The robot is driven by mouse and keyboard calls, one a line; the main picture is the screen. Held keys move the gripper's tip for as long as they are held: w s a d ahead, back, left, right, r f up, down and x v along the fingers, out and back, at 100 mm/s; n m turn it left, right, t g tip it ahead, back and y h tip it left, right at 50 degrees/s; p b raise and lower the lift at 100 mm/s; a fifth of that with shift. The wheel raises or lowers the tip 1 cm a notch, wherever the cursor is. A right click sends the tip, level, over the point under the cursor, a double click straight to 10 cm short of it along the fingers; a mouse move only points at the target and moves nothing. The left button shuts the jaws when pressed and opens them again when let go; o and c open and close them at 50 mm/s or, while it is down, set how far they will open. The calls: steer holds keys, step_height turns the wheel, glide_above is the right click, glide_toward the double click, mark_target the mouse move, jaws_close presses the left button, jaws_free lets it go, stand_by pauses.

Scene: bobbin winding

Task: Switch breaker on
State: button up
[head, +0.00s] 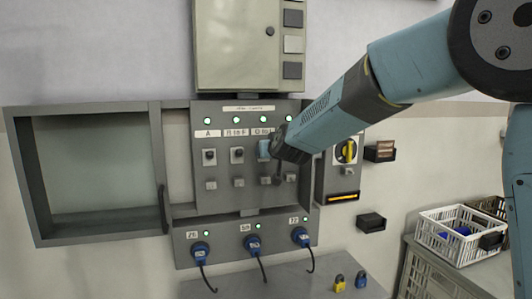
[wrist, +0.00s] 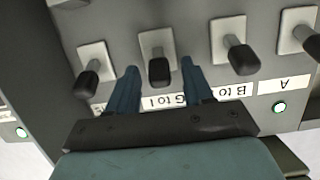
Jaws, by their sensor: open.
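The grey breaker panel (head: 224,190) is on the wall, with a row of black-tipped toggle levers under printed labels. My gripper (head: 266,150) is at the third lever from the left, hiding most of it. In the wrist view, which looks upside down, my gripper (wrist: 160,72) is open, with its blue fingers on either side of the black lever (wrist: 159,71) labelled "G to I". Whether either finger touches it, I cannot tell. Neighbouring levers are the "B to" lever (wrist: 241,59) on the right and another lever (wrist: 88,82) on the left.
Green lamps are lit above the levers, such as the one over A (head: 207,121). A yellow rotary switch (head: 346,151) is right of the panel. Blue plugs (head: 253,244) with cables are below. An open cabinet door (head: 95,165) stands left. A white crate (head: 460,235) is at right.

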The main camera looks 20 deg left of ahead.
steer(key=v, duration=1.1)
steer(key=shift+s+d, duration=0.15)
steer(key=shift+s, duration=0.2)
steer(key=shift+r, duration=0.1)
steer(key=s+d+g, duration=0.1)
steer(key=s+d, duration=0.1)
steer(key=d, duration=0.9)
steer(key=s+d+f+m+g+h, duration=0.2)
steer(key=s+d+f, duration=0.1)
steer(key=s+d, duration=0.5)
steer(key=s+d+f+m+g+h, duration=0.2)
steer(key=s+d+f+h, duration=0.1)
steer(key=s+d, duration=0.5)
steer(key=s+d+f+m+g+h, duration=0.2)
steer(key=s+d+f, duration=0.3)
steer(key=d, duration=0.7)
steer(key=s, duration=0.2)
steer(key=shift+s+d+h, duration=0.2)
steer(key=shift+s+h, duration=0.2)
steer(key=shift+c, duration=0.8)
steer(key=shift+a, duration=0.1)
